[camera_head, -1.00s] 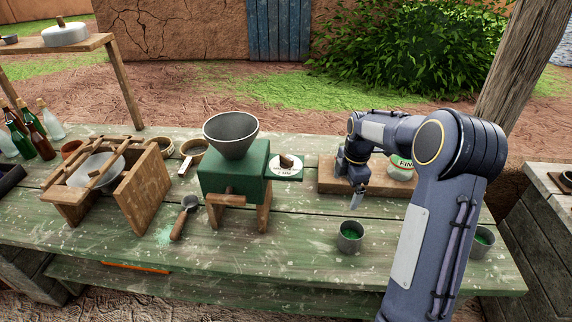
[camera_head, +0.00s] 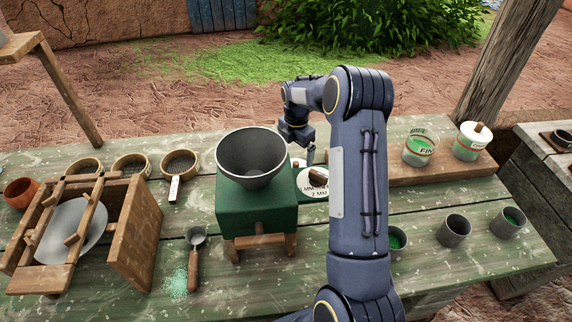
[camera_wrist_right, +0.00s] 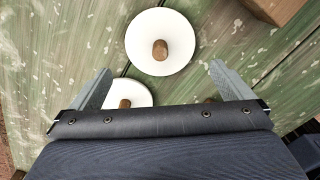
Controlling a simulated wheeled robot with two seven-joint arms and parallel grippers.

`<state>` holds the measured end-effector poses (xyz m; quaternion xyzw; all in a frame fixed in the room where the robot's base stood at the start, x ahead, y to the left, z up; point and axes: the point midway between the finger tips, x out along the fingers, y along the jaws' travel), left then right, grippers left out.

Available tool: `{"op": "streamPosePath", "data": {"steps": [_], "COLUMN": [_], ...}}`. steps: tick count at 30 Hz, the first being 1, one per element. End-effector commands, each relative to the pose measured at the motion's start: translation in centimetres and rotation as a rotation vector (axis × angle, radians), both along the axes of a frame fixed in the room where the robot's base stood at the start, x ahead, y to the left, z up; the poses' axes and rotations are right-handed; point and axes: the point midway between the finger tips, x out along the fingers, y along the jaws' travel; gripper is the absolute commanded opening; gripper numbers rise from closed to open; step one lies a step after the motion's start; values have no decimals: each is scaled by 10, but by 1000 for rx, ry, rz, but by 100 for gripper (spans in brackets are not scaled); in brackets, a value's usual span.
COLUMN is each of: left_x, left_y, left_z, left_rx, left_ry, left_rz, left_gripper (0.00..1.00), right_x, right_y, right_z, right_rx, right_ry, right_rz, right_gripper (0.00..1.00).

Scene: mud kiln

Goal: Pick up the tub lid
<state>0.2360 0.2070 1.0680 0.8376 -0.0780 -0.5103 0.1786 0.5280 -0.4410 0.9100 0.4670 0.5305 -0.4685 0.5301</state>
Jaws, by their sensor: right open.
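White round lids with wooden knobs lie on the green table. In the right wrist view one lid (camera_wrist_right: 178,29) shows whole, ahead of and between my fingers. A second lid (camera_wrist_right: 143,91) is partly hidden by my gripper body. In the head view a lid marked in MM (camera_head: 308,188) lies just right of the green mill, partly hidden by my arm. My right gripper (camera_head: 308,155) is open and empty above the table, close behind this lid. Its two fingers also show spread apart in the wrist view (camera_wrist_right: 162,70). My left gripper is not in view.
The green mill with its grey hopper (camera_head: 250,160) stands close left of my right gripper. An open tub (camera_head: 420,149) and a lidded tub (camera_head: 469,146) stand on a wooden board (camera_head: 400,175) at right. Several metal cups (camera_head: 454,231) stand in front of it.

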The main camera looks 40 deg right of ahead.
Motion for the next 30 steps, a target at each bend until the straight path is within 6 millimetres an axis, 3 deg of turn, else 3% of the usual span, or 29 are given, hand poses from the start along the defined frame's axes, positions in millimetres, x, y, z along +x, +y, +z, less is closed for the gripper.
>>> {"op": "streamPosePath", "data": {"steps": [15, 24, 30], "left_x": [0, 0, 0], "left_y": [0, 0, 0], "left_z": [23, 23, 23], "left_rx": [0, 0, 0], "left_ry": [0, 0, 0], "left_rz": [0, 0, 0], "left_gripper": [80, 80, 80], "right_x": [1, 1, 1], "right_y": [0, 0, 0], "right_z": [-66, -73, -72], "right_rx": [2, 1, 1], "right_ry": [2, -1, -1], "right_rz": [-1, -1, -1], "right_gripper": [100, 100, 75]}}
